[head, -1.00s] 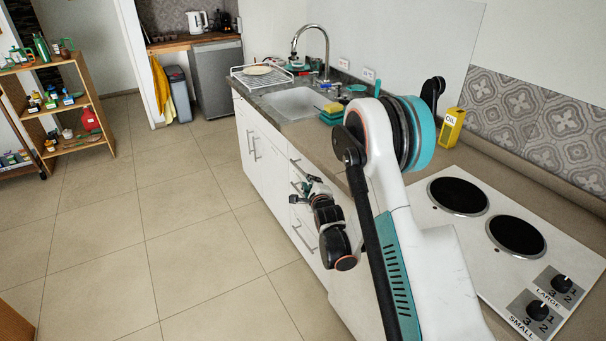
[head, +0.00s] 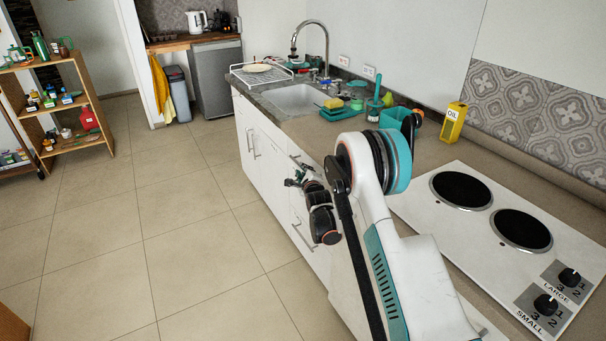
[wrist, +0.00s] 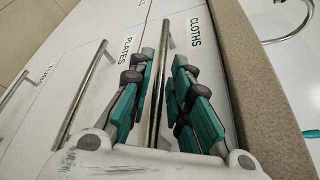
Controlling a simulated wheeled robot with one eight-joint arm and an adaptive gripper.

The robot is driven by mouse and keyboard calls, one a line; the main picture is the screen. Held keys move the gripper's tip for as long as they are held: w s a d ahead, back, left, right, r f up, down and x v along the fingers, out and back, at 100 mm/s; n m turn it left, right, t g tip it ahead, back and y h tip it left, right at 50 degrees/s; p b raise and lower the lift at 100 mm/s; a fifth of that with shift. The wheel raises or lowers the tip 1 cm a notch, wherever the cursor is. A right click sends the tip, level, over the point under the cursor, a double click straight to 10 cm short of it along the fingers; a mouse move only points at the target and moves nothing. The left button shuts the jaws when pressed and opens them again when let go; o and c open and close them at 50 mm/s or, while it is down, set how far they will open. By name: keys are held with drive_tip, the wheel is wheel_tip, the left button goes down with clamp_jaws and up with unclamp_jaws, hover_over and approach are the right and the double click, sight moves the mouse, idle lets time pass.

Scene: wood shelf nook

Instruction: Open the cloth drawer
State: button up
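The white cloth drawer (wrist: 205,70), labelled CLOTHS, is the one beside the countertop edge in the wrist view. It looks shut. A metal bar handle (wrist: 166,42) runs lengthwise between my gripper's fingers. My gripper (wrist: 163,62) is open, with teal-and-black fingers on both sides of the bar and a gap visible on each side. In the head view my gripper (head: 291,182) is at the drawer fronts below the counter, partly covering their handles.
The PLATES drawer (wrist: 95,75) with its own bar handle lies beside the cloth drawer. The counter edge (wrist: 245,60) runs close to my gripper. A stove (head: 420,205) and a sink (head: 292,98) are on the counter. The tiled floor (head: 190,230) is clear.

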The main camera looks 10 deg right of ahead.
drive_tip(key=shift+x, duration=1)
clamp_jaws()
drive_tip(key=shift+a, duration=0.1)
